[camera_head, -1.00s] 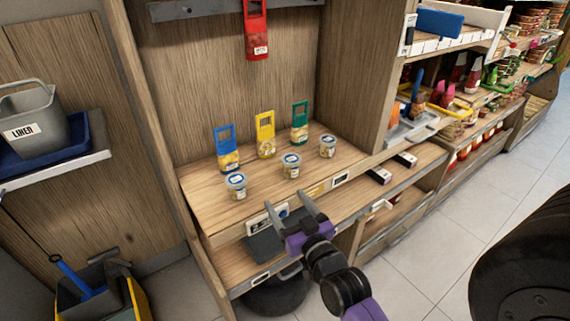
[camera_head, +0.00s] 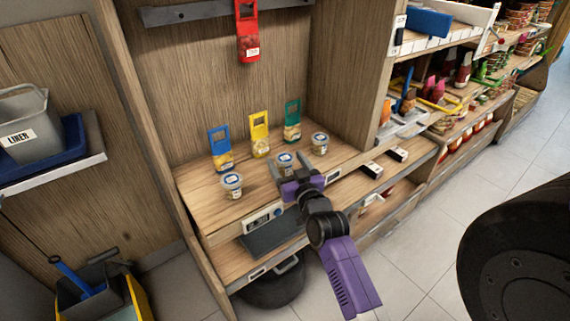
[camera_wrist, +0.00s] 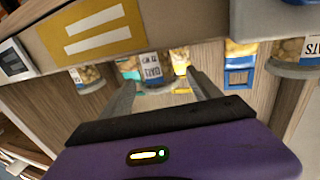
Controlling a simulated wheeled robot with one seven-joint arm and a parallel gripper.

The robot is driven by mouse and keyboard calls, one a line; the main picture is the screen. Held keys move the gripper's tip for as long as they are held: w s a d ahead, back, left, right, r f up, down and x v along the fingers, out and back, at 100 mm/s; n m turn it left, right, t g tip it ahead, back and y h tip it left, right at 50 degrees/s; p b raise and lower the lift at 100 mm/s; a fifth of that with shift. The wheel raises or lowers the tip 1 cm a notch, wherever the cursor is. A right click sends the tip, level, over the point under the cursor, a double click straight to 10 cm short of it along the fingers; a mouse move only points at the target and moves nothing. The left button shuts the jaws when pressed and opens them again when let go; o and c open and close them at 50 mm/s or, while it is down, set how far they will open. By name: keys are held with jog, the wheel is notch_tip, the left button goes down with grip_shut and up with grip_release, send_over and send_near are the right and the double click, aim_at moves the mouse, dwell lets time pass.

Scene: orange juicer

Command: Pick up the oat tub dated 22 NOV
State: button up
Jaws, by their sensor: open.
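My gripper (camera_head: 289,172) is open and empty, just in front of the middle tub. The wrist view looks upside down; the middle tub (camera_wrist: 151,68) shows between and beyond my open fingers (camera_wrist: 160,82), its OATS label inverted and its date not clearly legible. The left tub (camera_wrist: 293,62) and right tub (camera_wrist: 88,76) flank it.
Blue (camera_head: 220,148), yellow (camera_head: 260,134) and green (camera_head: 292,120) packets stand behind the tubs. A red packet (camera_head: 248,32) hangs above. The shelf's front edge, with price labels (camera_head: 262,220), lies close to my gripper. Dark small boxes (camera_head: 371,170) lie to the right.

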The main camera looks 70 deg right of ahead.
aim_at(282, 153)
jog(key=shift+x, duration=2.3)
jog(key=c, duration=1.3)
